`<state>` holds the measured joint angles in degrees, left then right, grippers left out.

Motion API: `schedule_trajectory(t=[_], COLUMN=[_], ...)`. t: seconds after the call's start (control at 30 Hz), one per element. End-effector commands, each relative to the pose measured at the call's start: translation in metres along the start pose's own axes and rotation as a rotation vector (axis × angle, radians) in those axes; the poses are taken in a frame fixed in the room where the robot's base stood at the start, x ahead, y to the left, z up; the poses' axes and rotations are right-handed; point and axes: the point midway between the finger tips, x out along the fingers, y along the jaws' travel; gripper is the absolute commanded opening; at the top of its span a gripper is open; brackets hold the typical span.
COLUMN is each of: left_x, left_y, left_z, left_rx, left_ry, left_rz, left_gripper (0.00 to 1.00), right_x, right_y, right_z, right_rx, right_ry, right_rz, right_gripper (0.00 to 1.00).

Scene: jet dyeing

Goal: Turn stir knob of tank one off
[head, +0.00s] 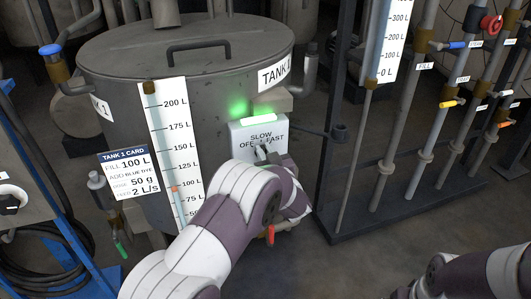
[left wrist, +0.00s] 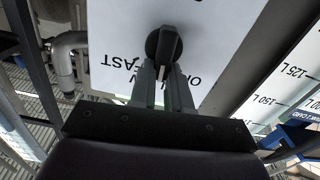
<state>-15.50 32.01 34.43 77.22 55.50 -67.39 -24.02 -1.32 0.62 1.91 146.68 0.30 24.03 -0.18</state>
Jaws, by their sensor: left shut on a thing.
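The stir knob (left wrist: 163,45) is a dark round knob with a raised grip bar on a white panel (head: 246,133) on the front of tank one (head: 215,75). The panel reads SLOW, OFF and FAST, and a light (head: 258,119) on its top glows green. My left gripper (left wrist: 163,71) is at the panel, its two fingers shut on the knob's bar. In the head view my left arm and gripper partly cover the knob and the panel's lower part. I cannot tell exactly which setting the knob points to. My right gripper is out of view.
A white level scale (head: 169,140) and a tank card (head: 126,174) are left of the panel. A rack of pipes with coloured valve handles (head: 489,25) stands at the right. A red-handled valve (head: 270,235) is below my left wrist.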

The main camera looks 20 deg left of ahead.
Motion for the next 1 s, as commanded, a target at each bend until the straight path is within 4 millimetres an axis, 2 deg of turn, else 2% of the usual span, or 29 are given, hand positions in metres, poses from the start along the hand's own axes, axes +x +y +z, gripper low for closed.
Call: schedule_trajectory(t=[0.6,1.0], left_x=[0.0,0.0], left_y=[-0.012,-0.016], left_z=[0.006,0.008], left_rx=[-0.517,-0.741], left_ry=[0.0,0.0], left_rz=[0.0,-0.001], left_gripper=[0.0,0.0], right_x=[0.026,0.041], right_y=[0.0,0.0], right_z=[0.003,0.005], right_rx=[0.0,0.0], right_ry=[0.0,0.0], right_rz=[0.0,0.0], right_gripper=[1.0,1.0])
